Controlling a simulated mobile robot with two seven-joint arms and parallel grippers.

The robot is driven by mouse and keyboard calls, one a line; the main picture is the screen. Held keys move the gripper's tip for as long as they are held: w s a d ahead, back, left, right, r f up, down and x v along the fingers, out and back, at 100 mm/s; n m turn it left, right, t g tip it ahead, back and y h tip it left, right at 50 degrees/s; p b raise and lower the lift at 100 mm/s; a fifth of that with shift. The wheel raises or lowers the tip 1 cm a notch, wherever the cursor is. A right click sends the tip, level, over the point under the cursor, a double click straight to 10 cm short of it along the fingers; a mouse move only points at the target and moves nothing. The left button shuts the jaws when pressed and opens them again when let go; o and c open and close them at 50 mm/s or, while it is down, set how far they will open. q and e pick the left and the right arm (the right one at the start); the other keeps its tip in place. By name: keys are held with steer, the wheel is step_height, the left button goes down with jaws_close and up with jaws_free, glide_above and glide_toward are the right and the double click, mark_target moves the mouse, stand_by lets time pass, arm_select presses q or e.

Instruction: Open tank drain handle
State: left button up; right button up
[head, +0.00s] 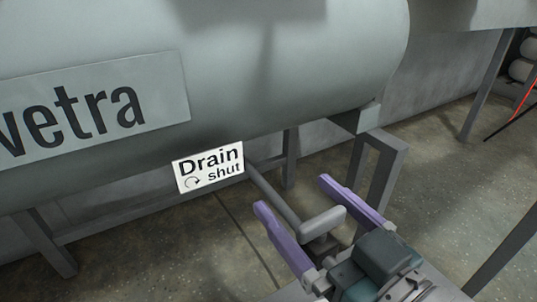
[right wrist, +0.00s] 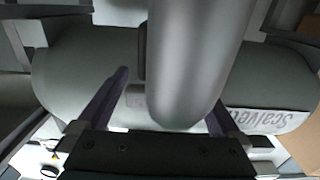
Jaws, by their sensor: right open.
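The grey tank (head: 290,60) fills the upper part of the head view. A thin drain pipe (head: 272,193) runs from under it toward me and ends near a light grey, rounded drain handle (head: 322,221). My right gripper (head: 294,194) is open, with its two purple fingers on either side of the pipe and handle. In the right wrist view the handle (right wrist: 195,70) looms large, close in front of the gripper (right wrist: 168,97) and between its fingers; I cannot tell whether they touch it. My left gripper is not in view.
A white "Drain shut" sign (head: 209,167) with a curved arrow hangs by the pipe. A name plate (head: 95,105) is on the tank. Metal support legs (head: 378,170) stand behind the gripper. The speckled floor (head: 150,255) is clear at the lower left.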

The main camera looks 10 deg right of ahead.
steer(key=shift+w, duration=0.15)
steer(key=shift+c, duration=0.2)
steer(key=c, duration=1.2)
